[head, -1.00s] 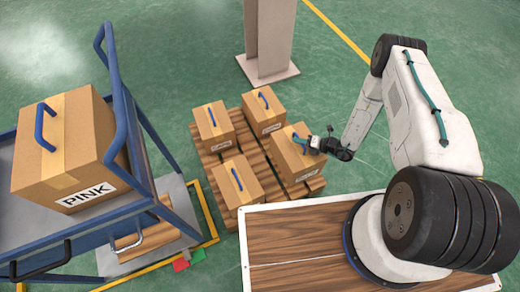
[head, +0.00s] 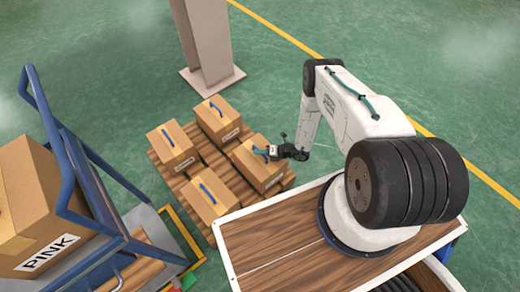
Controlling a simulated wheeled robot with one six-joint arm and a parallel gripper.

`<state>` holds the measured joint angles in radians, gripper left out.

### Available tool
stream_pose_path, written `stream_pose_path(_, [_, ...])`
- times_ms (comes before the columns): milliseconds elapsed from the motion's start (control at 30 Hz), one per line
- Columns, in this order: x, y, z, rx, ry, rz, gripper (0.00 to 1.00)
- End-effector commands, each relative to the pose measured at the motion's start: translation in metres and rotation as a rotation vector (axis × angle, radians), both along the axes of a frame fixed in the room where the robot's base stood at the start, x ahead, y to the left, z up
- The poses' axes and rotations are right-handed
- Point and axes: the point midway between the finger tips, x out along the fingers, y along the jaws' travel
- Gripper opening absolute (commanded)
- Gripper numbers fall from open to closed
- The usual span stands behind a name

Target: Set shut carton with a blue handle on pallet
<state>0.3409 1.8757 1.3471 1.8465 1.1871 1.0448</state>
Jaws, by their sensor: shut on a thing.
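My gripper (head: 274,153) is shut on the blue handle (head: 262,151) of a closed brown carton (head: 258,171). This carton is upright at the right corner of the wooden pallet (head: 175,184). Its base looks level with the slats, but I cannot tell whether it bears fully on them. The gripper hides part of the handle. Three other shut cartons with blue handles stand on the pallet: one at the back (head: 217,119), one at the left (head: 172,146) and one at the front (head: 211,196).
A blue-framed cart (head: 62,170) at the left carries a large carton marked PINK (head: 32,215). A grey column (head: 205,45) stands behind the pallet. My wood-topped base is close in front of it. Green floor behind and right of the pallet is clear.

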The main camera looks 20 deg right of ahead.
Motion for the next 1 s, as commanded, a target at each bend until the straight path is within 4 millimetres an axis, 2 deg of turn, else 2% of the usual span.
stream_pose_path(467, [0.0015,-0.0004,-0.0051,0.002,-0.005,0.0,0.0])
stream_pose_path(500, [0.0004,-0.0002,-0.0062,0.0,-0.001,0.0,0.2])
stream_pose_path(567, [0.0004,-0.0002,-0.0061,-0.001,-0.001,0.0,0.33])
stream_pose_path(900, [0.0002,0.0,-0.0028,0.0,0.0,0.0,0.33])
stream_pose_path(1000, [-0.0047,-0.01,0.0014,0.001,0.0,-0.004,0.33])
